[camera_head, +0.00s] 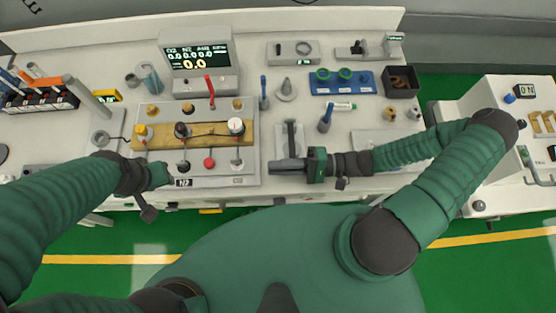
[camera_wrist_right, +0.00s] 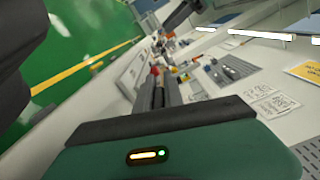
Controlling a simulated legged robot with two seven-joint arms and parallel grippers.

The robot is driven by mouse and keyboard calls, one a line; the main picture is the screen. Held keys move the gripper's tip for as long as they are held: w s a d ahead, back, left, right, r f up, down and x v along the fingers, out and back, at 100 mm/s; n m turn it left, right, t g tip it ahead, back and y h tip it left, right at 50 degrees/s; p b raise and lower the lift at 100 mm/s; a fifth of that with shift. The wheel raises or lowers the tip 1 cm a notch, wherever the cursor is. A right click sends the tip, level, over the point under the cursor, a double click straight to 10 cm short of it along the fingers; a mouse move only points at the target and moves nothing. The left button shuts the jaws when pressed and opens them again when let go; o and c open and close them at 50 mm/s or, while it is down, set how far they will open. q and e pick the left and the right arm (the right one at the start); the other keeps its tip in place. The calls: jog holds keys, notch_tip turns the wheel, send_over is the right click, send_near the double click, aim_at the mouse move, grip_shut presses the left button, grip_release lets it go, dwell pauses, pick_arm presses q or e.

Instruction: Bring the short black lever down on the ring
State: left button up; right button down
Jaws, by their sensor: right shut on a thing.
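My right gripper (camera_head: 275,167) is at the front edge of a small grey plate fixture (camera_head: 290,132) on the white worktop. Its dark fingers are shut and point left. They also show closed in the wrist view (camera_wrist_right: 158,92). The fingers hide what they hold, so I cannot tell whether it is the short black lever.
The valve panel (camera_head: 250,165) with several coloured knobs stands left of my right gripper. A display (camera_head: 197,62) stands behind it. A blue rack (camera_head: 342,83) and a dark bin (camera_head: 401,82) are at the back right. A second white cart (camera_head: 480,110) is at far right.

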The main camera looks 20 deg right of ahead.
jog(key=shift+f+b, duration=0.3)
jog(key=shift+f, duration=0.55)
jog(key=shift+s+f, duration=0.1)
jog(key=c, duration=1.5)
grip_release()
jog(key=shift+d, duration=0.1)
jog(key=shift+o, duration=0.2)
notch_tip(320, 180, up, 5)
jog(key=p, duration=0.5)
jog(key=s+a+p, duration=0.1)
jog(key=s+a, duration=0.1)
jog(key=s, duration=0.5)
jog(key=s+a, duration=0.2)
jog(key=s, duration=0.6)
jog(key=shift+a+p, duration=0.4)
